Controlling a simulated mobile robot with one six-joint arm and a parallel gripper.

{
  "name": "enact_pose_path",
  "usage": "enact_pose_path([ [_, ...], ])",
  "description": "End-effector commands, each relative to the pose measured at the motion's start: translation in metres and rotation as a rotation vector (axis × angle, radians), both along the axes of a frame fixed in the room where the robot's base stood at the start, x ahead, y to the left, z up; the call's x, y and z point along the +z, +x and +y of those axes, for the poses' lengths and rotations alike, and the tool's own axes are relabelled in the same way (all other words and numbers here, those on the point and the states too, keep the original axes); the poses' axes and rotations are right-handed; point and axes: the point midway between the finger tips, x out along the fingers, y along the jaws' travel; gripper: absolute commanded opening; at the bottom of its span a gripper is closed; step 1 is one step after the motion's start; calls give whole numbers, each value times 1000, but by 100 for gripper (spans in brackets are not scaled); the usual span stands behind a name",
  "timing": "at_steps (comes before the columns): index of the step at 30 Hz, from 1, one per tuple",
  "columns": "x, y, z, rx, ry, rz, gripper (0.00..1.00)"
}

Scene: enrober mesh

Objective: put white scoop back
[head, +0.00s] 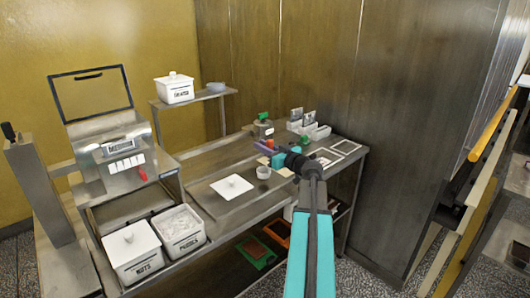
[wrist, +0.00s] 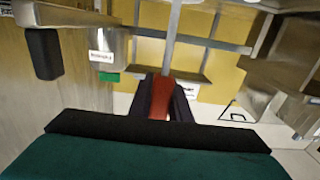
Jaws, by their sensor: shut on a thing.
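My gripper (wrist: 161,100) is shut on a red thing (wrist: 160,97), which shows between its dark fingers in the wrist view. Most of the red thing is hidden, so I cannot tell its shape. In the head view my gripper is over the back of the metal table, near small coloured items. I cannot make out a white scoop for sure.
A lidded white bin (head: 134,260) stands beside the open bin. A machine with a raised frame (head: 118,150) is at the left. Another lidded white box (head: 175,90) sits on a raised shelf. A dark wall panel (head: 380,100) closes off the right. Orange and green trays lie below.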

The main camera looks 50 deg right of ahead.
Motion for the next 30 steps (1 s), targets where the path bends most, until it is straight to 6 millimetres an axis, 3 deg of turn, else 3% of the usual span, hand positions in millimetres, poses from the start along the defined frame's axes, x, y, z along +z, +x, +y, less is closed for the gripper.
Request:
enact_pose_path([
  [7, -25, -1, 0, -1, 1, 0, 0],
  [22, -29, -1, 0, -1, 2, -1, 0],
  [23, -30, -1, 0, -1, 1, 0, 20],
  [25, -30, -1, 0, -1, 1, 0, 32],
  [30, -30, -1, 0, -1, 1, 0, 36],
])
